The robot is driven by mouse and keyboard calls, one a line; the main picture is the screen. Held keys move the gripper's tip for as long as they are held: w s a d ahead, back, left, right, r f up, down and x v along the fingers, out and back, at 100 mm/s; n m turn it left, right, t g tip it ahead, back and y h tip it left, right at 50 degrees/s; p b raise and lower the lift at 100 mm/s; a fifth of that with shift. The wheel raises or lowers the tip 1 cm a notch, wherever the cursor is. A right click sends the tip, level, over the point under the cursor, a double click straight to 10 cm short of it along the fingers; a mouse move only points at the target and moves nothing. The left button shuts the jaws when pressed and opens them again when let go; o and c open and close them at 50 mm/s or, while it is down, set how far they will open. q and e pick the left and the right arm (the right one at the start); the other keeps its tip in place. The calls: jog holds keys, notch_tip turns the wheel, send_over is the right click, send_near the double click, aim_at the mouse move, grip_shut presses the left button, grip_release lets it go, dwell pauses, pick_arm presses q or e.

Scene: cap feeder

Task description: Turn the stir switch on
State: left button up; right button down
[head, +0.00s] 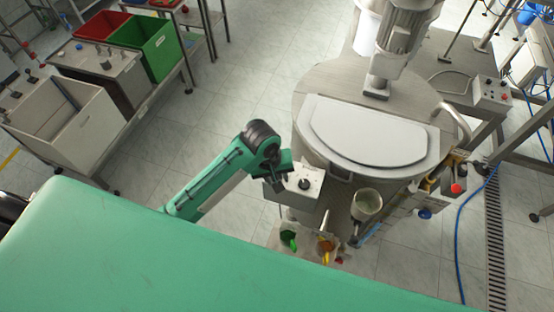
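A small light metal control box (313,179) is fixed at the left front side of the large round steel vessel. A dark knob (304,184), which looks like the stir switch, stands on its top face. Its setting is too small to read. My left gripper (276,184) is just left of the box, with its dark fingers close to the box's left edge. I cannot tell whether it touches the box or whether its fingers are open. My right gripper is not in view.
The vessel has a pale lid (368,130) and a motor above it. A cup-like container (366,204) sits at its front. Another control box (491,95) with red buttons stands at the right. Bins and a sink line the left. The floor between is clear.

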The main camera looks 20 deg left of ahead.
pick_arm(q)
jog(key=w+a+r+n+g+y+p, duration=0.1)
jog(key=w+r+n+y, duration=0.2)
jog(key=r, duration=0.6)
jog(key=shift+n+h, duration=0.3)
jog(key=shift+h, duration=0.2)
jog(key=f+p, duration=0.1)
jog(key=f, duration=0.3)
jog(key=f+p, duration=0.1)
jog(key=f, duration=0.3)
jog(key=w+f, duration=0.1)
jog(key=f, duration=0.4)
jog(key=shift+a+p, duration=0.15)
jog(key=shift+p, duration=0.25)
grip_shut()
